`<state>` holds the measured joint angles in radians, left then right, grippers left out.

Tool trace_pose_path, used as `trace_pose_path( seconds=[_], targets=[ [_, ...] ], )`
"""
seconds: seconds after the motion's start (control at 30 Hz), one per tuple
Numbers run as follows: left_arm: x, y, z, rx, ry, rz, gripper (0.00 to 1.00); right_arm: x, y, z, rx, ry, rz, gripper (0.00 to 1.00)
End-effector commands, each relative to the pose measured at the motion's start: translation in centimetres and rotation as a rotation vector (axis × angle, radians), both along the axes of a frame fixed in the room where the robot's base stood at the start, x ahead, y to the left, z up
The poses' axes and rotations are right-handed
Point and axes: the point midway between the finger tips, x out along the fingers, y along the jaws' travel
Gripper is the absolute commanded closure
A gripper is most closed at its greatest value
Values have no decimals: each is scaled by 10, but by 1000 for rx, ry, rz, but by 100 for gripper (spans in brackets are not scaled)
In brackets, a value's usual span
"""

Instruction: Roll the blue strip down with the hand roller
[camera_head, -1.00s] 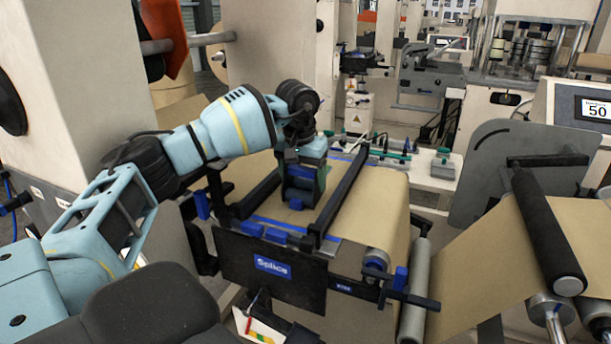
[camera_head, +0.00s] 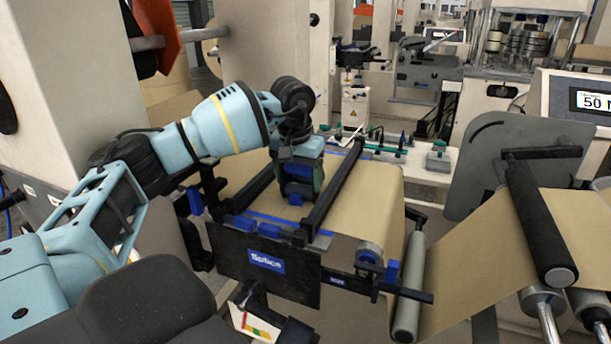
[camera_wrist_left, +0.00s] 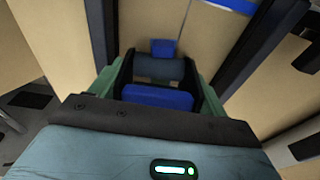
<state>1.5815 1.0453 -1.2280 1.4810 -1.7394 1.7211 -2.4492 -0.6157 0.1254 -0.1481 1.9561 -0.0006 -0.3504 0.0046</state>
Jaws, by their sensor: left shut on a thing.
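My left gripper (camera_head: 298,200) reaches down between two black bars over the brown paper web. In the left wrist view, its green fingers (camera_wrist_left: 158,85) are shut on the hand roller, which has a dark grey cylinder (camera_wrist_left: 158,68) and a blue part (camera_wrist_left: 157,97). In the head view the gripper mostly hides the roller. The blue strip (camera_head: 262,217) lies across the paper in front of the gripper. I cannot tell whether the roller touches the paper or strip. My right gripper is not in view.
A black panel labelled "Splice" (camera_head: 266,262) stands in front of the paper. The right black bar (camera_head: 338,185) runs close beside the gripper. A grey guide roller (camera_head: 408,290) and a black roller (camera_head: 540,225) are to the right. Open paper lies right of the bar.

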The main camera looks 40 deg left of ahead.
Motion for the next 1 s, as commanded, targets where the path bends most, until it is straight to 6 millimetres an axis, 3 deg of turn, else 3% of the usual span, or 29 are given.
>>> trace_pose_path(
  seconds=[0.4,0.77,1.0],
  targets=[
    [-19,0,6,-11,2,8,78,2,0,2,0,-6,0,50],
    [-19,0,11,-12,-5,9,79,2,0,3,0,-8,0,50],
    [-18,0,29,-12,-12,10,79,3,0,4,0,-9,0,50]
  ],
)
